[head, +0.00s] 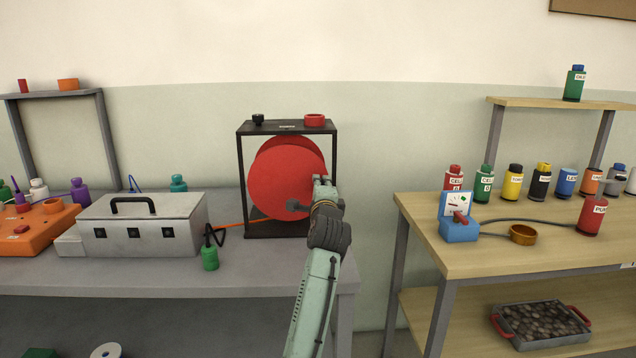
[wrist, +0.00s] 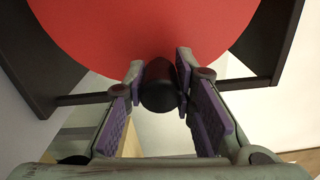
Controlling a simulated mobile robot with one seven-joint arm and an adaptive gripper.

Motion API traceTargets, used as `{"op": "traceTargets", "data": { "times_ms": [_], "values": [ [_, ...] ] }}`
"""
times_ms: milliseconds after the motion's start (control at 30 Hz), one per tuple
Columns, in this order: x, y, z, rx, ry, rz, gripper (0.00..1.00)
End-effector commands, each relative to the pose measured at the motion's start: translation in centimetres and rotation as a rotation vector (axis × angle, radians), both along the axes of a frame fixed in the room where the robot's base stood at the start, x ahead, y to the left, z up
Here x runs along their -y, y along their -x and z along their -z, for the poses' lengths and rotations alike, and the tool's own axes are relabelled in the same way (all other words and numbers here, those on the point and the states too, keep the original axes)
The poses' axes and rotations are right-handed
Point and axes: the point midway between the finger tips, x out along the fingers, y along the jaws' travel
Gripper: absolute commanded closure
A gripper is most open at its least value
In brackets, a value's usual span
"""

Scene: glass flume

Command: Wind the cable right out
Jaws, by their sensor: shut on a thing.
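A large red cable reel (head: 285,182) stands in a black frame (head: 246,228) on the grey bench. It also fills the top of the wrist view (wrist: 150,30). An orange cable (head: 232,224) runs from the reel's lower left towards the metal box. My gripper (head: 323,188) is at the right side of the reel's face. In the wrist view my gripper (wrist: 160,88) is shut on a dark cylindrical crank knob (wrist: 159,92), with a purple pad on each side of it. How much cable is on the reel is hidden by the red disc.
A metal box (head: 180,228) with a black handle and a green bottle (head: 210,257) stand left of the reel. A wooden bench (head: 500,245) with a blue meter (head: 458,222) is to the right, across a gap.

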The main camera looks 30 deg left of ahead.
Motion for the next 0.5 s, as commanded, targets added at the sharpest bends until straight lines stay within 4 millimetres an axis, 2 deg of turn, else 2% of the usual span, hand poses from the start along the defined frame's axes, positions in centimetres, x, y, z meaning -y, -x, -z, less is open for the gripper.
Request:
{"op": "traceTargets", "data": {
  "times_ms": [500],
  "values": [
    [-0.7, 0.4, 4.2, -0.259, -0.417, -0.001, 1.0]
  ]
}}
